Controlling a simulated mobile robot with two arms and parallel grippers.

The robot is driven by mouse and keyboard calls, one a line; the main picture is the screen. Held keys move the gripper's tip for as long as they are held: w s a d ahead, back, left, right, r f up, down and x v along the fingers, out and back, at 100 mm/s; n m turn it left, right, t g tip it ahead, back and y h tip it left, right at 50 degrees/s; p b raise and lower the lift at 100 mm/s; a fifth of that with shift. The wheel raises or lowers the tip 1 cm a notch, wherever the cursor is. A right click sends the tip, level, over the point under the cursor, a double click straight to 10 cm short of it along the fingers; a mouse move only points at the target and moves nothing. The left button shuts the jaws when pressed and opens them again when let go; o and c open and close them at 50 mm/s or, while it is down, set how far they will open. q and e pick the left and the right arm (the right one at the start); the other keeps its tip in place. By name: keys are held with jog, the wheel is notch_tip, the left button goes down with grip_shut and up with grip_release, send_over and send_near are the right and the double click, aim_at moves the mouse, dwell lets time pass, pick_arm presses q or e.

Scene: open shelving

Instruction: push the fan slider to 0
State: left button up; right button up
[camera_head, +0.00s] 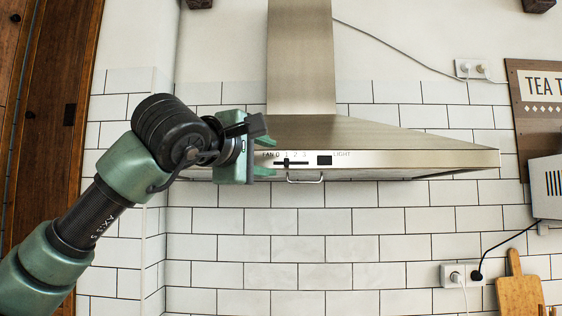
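The range hood (400,150) is brushed metal and hangs on the tiled wall. Its front edge carries a black fan slider (286,162) under the marks FAN 0 1 2 3. The slider's knob appears to stand about at the 1. My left gripper (270,156) is just left of the slider track, pointing right, its two green fingers apart with nothing seen between them. The gripper overlaps the hood's left end in the picture; I cannot tell whether it touches the hood. My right gripper is not in view.
A black light switch (324,160) sits right of the slider, with a metal handle (305,179) below. A white appliance (546,187), wooden boards (519,293) and a wall socket (462,274) are at the right.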

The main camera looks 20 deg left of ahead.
aim_at(284, 164)
pick_arm(q)
jog(key=w+p, duration=0.1)
jog(key=w, duration=0.1)
jog(key=w+p, duration=0.1)
jog(key=w, duration=0.2)
jog(key=w+p, duration=0.1)
jog(key=w, duration=0.2)
jog(key=shift+d+p, duration=0.3)
jog(key=shift+d, duration=0.05)
jog(key=shift+c, duration=0.3)
grip_shut()
jog(key=shift+f, duration=0.15)
dwell(0.6)
